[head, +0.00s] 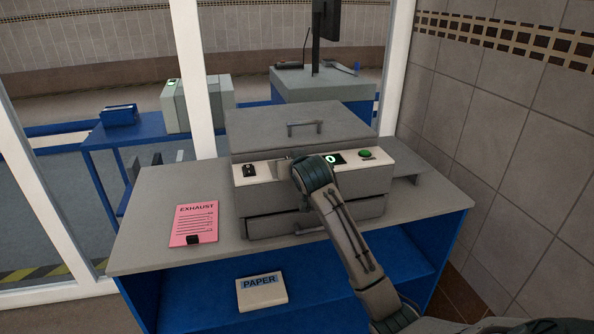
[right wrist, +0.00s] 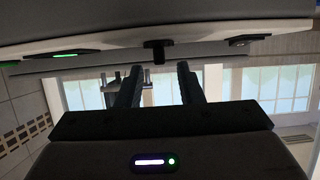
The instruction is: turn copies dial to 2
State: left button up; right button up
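The copier (head: 300,130) is a grey machine on a table, with a pale control panel (head: 250,172) along its front. A lit green display (head: 331,159) on the panel seems to read 0. In the right wrist view a small black knob (right wrist: 155,50), likely the copies dial, sticks out from the panel. In the head view it is largely hidden by my right arm. My right gripper (right wrist: 158,70) is open, its two dark fingers apart with the knob in line with the gap. I cannot tell whether they touch it. My left gripper is not in view.
A green button (head: 365,154) and a black switch (head: 250,170) are on the panel. A pink EXHAUST card (head: 194,223) lies on the grey tabletop (head: 155,200). A PAPER pack (head: 262,292) is on the blue shelf below. A tiled wall (head: 520,150) stands at the right.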

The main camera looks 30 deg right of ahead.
jog(key=b+v, duration=0.2)
jog(key=v, duration=0.5)
jog(key=shift+s, duration=0.15)
